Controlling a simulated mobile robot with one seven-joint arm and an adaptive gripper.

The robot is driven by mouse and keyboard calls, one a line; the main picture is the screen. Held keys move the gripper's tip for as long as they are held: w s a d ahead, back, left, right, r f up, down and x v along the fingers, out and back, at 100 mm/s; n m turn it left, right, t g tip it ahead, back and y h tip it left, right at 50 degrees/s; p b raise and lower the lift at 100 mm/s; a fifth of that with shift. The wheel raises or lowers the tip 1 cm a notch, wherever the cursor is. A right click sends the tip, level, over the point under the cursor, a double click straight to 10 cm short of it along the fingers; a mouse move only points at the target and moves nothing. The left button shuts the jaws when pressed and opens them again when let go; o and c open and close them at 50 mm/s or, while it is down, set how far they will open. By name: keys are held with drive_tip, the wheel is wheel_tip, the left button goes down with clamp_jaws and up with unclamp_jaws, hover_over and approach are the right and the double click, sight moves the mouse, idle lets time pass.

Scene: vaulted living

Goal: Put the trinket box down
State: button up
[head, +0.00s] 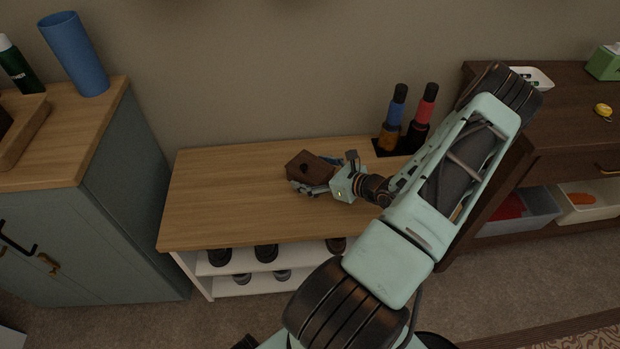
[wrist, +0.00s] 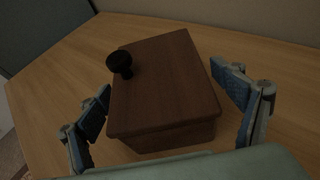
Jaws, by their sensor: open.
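The trinket box is a small brown wooden box (wrist: 165,85) with a dark round knob on its lid. In the wrist view it rests on the light wooden bench top (wrist: 50,80), upright and turned a little. It also shows in the head view (head: 305,166) on the bench top (head: 215,200). My gripper (wrist: 170,105) is open, with one blue-padded finger on each side of the box. A gap shows on the right; on the left the finger is close and I cannot tell if it touches. The lower front of the box is partly hidden by my gripper.
Bottles (head: 393,120) stand in a dark holder at the bench's back right. Shoes sit on the white shelf (head: 240,266) below. A grey-green cabinet (head: 130,170) with a blue cup (head: 75,55) is at left, a dark cabinet (head: 560,165) at right. The bench's left half is clear.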

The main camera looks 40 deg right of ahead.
drive_tip(key=shift+w, duration=0.15)
drive_tip(key=shift+c, duration=0.4)
drive_tip(key=c, duration=1.6)
drive_tip(key=shift+r, duration=0.1)
